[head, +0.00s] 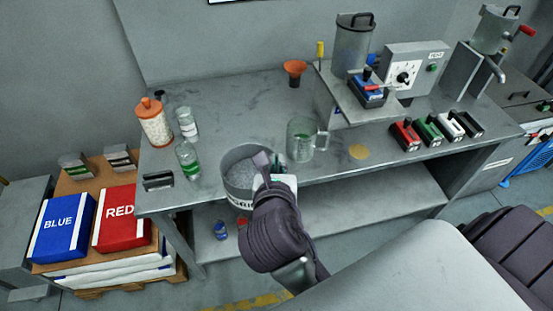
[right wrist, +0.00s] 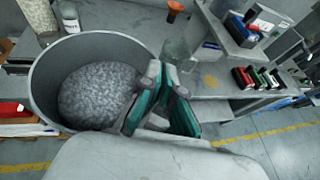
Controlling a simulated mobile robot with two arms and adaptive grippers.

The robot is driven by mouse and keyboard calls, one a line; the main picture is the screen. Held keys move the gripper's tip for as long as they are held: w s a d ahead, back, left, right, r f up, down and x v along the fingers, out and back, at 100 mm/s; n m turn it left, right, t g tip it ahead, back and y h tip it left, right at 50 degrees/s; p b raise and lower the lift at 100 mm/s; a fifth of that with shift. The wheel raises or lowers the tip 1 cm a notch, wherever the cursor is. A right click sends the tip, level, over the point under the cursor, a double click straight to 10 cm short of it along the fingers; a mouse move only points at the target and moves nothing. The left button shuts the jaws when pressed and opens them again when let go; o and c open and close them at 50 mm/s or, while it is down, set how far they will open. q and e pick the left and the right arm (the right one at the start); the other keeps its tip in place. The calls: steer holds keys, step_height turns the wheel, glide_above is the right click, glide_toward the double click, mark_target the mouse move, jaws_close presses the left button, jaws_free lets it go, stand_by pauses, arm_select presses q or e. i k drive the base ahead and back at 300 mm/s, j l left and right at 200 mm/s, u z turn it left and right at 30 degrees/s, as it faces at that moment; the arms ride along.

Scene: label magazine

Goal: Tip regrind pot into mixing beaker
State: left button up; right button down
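The regrind pot (head: 238,188) is a wide grey pot with grey granules inside and a partly hidden label. It is upright at the bench's front edge, its lower part overlapping that edge in the head view. My right gripper (head: 270,166) has its fingers on either side of the pot's right wall and is shut on it. The right wrist view shows the pot (right wrist: 42,82) beside the fingers (right wrist: 162,98). The mixing beaker (head: 300,139), clear glass with a handle, stands on the bench right of the pot; it also shows in the right wrist view (right wrist: 176,52). My left gripper is out of view.
Bottles (head: 188,160) and an orange-lidded jar (head: 154,122) stand left of the pot. An orange funnel (head: 294,70) is behind the beaker. A tan disc (head: 358,152) and several coloured blocks (head: 405,135) lie to the right. A raised stand (head: 350,100) is at the back.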

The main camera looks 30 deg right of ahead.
mark_target(302, 132)
steer(key=u, duration=0.75)
steer(key=k+l+u, duration=0.2)
steer(key=k+l, duration=0.15)
steer(key=l, duration=0.25)
steer(key=k+l+u, duration=0.25)
steer(key=k+l, duration=0.15)
steer(key=l, duration=0.15)
steer(key=k+l, duration=0.3)
steer(key=l, duration=0.1)
